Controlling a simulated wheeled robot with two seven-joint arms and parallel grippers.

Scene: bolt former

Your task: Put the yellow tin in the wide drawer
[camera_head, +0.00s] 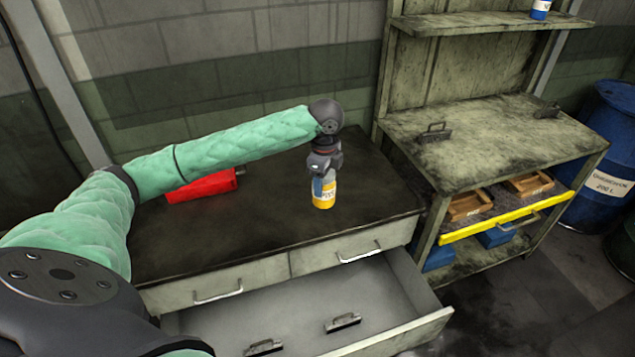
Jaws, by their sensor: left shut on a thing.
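The yellow tin (324,199) has a pale label band and is upright on or just above the dark bench top (255,225); I cannot tell which. My left gripper (324,176) comes down from above and is shut on the tin, hiding its upper part. The wide drawer (400,332) is the lower one under the bench. It stands pulled out, with its grey floor showing and two dark handle-like pieces in view near its front. My right gripper is not in view.
A red box (203,186) lies on the bench behind my left arm. Two upper drawers (341,246) are shut. To the right stand a worn workbench (490,140) with a yellow-edged shelf (505,222) and wooden trays, and a blue barrel (606,150).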

